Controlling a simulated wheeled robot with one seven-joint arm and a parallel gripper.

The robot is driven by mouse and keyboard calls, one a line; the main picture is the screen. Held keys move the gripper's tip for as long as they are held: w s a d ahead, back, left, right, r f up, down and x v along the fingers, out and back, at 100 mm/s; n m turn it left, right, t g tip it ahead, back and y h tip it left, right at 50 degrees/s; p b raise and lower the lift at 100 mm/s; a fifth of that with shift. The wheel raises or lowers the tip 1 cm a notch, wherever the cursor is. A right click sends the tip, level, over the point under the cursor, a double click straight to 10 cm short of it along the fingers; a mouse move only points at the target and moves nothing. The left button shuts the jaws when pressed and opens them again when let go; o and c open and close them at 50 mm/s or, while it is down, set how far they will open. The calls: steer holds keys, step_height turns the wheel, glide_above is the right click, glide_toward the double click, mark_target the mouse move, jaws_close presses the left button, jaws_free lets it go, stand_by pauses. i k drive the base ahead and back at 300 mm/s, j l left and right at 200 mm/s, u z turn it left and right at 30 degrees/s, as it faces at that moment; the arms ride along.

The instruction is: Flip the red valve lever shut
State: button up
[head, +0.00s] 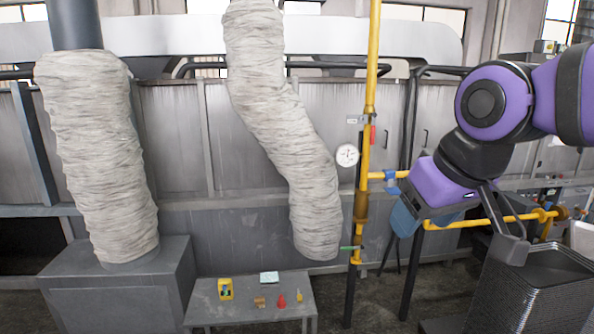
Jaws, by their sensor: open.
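A small red lever (373,134) stands upright along the right side of the vertical yellow pipe (369,80), just above and right of a round white gauge (347,155). It is small in the head view, so its exact shape is hard to tell. My gripper (513,250) is well to the right of the pipe and lower than the lever, pointing down. It is open, touches nothing I can see, and is apart from the lever. Its fingers partly overlap each other in this view.
A yellow branch pipe with a blue fitting (390,177) juts right below the lever. A green lever (349,248) sits lower down. Stacked dark pans (545,290) stand below my gripper. A wrapped hose (290,130) hangs left of the pipe, above a low table (230,314) with small items.

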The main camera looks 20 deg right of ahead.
mark_target(374, 114)
steer(key=i+z, duration=0.45)
steer(key=i+j+z, duration=0.15)
steer(key=i+z, duration=0.35)
steer(key=i+j+z, duration=0.1)
steer(key=i, duration=0.8)
